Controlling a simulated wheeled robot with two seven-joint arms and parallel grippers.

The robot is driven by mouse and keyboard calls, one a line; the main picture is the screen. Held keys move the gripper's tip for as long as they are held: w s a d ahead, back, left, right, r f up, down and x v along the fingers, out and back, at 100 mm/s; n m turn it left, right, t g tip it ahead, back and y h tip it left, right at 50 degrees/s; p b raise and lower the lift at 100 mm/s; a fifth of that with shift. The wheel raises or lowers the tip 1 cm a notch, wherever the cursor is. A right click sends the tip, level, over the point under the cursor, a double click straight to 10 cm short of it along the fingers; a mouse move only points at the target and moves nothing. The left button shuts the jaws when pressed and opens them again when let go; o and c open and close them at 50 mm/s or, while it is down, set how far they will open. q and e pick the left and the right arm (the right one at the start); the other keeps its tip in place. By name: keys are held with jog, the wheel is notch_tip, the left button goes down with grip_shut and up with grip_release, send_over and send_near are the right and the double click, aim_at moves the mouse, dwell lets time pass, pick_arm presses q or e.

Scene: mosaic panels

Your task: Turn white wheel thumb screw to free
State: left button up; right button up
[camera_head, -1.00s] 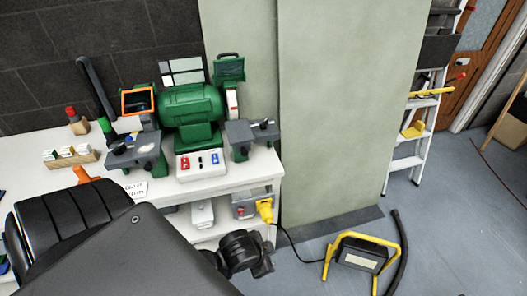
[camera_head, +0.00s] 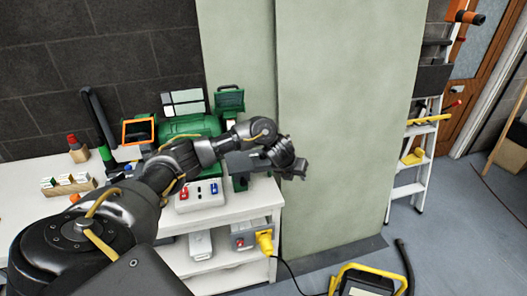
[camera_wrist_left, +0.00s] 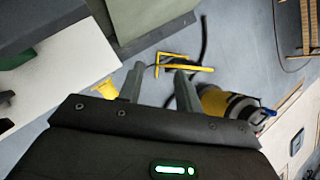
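The green bench grinder (camera_head: 185,125) stands on the white workbench (camera_head: 25,172), partly hidden behind my left arm. A little of its white wheel (camera_head: 230,124) shows under the right green guard. The grey tool rest on that side (camera_head: 232,163) is mostly covered by my left wrist, and I cannot make out its thumb screw. My left gripper (camera_head: 299,170) is in front of and right of the grinder, apart from it. In the left wrist view its two fingers (camera_wrist_left: 158,88) are spread with nothing between them. My right gripper is not in view.
A switch box (camera_head: 200,196) with red and blue parts sits at the bench front. A yellow plug (camera_head: 265,242) and cable hang below. A yellow-framed work lamp (camera_head: 368,282) stands on the floor. A ladder (camera_head: 425,160) leans at the right.

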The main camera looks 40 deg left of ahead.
pick_arm(q)
jog(key=a+r+m+g+y, duration=0.1)
jog(key=a+r, duration=0.6)
jog(key=a, duration=0.4)
send_near(263, 152)
jog(key=shift+g+y, duration=0.3)
jog(key=x, duration=0.3)
jog(key=p+x, duration=0.1)
jog(key=x, duration=0.2)
jog(key=p+x, duration=0.1)
jog(key=x, duration=0.2)
jog(key=shift+w+d+r, duration=0.1)
jog(key=shift+w+d, duration=0.1)
jog(key=shift+w, duration=0.2)
grip_shut()
